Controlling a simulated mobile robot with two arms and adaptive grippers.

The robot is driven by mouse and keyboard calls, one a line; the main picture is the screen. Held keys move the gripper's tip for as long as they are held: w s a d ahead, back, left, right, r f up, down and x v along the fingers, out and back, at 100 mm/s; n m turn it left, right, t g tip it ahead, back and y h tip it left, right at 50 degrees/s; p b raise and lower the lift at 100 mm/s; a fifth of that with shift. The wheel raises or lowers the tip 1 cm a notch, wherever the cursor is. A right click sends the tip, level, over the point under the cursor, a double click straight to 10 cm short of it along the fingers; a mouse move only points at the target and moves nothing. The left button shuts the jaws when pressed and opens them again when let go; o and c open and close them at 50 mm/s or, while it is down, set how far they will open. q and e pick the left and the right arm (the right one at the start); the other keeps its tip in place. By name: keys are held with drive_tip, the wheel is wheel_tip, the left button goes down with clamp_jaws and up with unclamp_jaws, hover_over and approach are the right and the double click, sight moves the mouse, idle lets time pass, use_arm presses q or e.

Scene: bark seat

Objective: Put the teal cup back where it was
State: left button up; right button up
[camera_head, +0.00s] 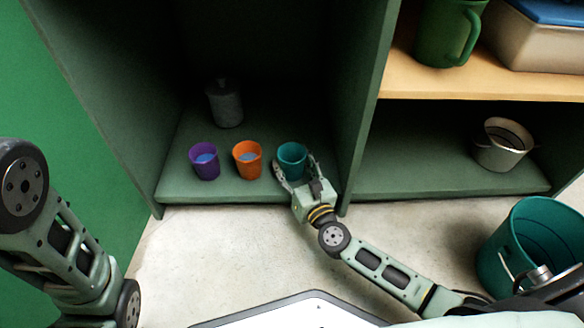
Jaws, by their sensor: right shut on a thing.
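The teal cup (292,157) is on or just above the lower green shelf (227,187), at the right end of a row of cups. My right gripper (293,172) is shut on the teal cup from the front, with its fingers around the cup's sides. An orange cup (247,168) stands close to the left of it, and a purple cup (205,172) stands further left. My left arm shows at the left edge, but its gripper is out of view.
A grey canister (225,104) stands behind the cups. A divider panel (366,110) is right of the gripper. A green mug (447,30) and a blue-lidded box (540,45) are above. A teal bucket (527,245) stands at right.

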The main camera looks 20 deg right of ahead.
drive_tip(key=o, duration=1.7)
drive_tip(key=shift+f, duration=0.1)
drive_tip(key=shift+r, duration=0.2)
drive_tip(key=s+p, duration=0.1)
drive_tip(key=s, duration=0.3)
drive_tip(key=s+p, duration=0.1)
drive_tip(key=s, duration=0.3)
drive_tip(key=s+d+p, duration=0.1)
drive_tip(key=s, duration=0.3)
drive_tip(key=shift+d, duration=0.1)
